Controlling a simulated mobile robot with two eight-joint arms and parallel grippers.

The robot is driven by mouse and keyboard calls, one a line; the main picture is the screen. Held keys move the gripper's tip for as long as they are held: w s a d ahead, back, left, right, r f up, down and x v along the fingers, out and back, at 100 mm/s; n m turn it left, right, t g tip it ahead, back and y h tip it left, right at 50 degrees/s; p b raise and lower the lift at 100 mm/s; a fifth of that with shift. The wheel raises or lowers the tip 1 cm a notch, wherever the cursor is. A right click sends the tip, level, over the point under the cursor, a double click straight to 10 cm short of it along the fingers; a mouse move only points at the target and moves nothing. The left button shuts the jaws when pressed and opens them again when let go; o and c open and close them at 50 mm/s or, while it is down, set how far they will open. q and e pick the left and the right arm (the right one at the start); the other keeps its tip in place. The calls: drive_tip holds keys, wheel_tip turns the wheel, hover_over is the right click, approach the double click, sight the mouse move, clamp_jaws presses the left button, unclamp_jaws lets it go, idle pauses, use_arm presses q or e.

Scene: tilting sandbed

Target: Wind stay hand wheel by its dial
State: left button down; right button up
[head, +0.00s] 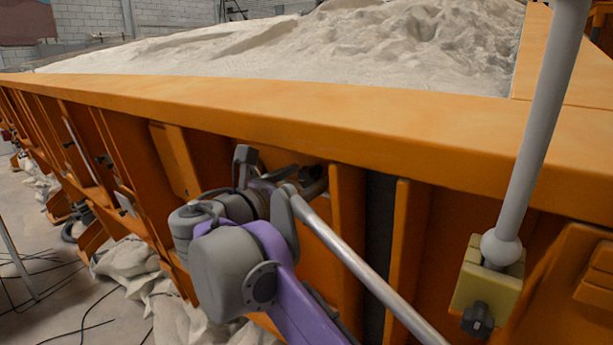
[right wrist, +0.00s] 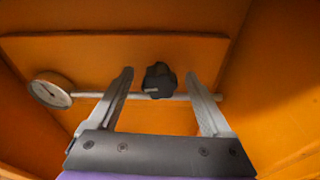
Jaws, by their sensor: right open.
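In the right wrist view a black lobed hand wheel (right wrist: 158,80) sits in front of an orange panel, on or before a thin pale rod. A round white dial (right wrist: 50,90) with a dark needle is at the left end of that rod; its reading is too small to tell. My right gripper (right wrist: 160,88) is open, with one finger on each side of the hand wheel in the picture. Contact cannot be told. In the head view my right gripper (head: 268,172) reaches into a recess below the orange rim, and the hand wheel cannot be made out. My left gripper is not in view.
The orange sandbed rim (head: 300,118) runs above my right gripper, with pale sand (head: 330,55) behind it. Upright ribs flank the recess. A silver rod (head: 370,270) slants past my arm. At right, a grey post (head: 535,140) ends at a yellow block (head: 490,275) with a black knob.

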drive_tip(key=shift+w+d, duration=0.2)
drive_tip(key=shift+w, duration=0.05)
clamp_jaws()
idle(0.3)
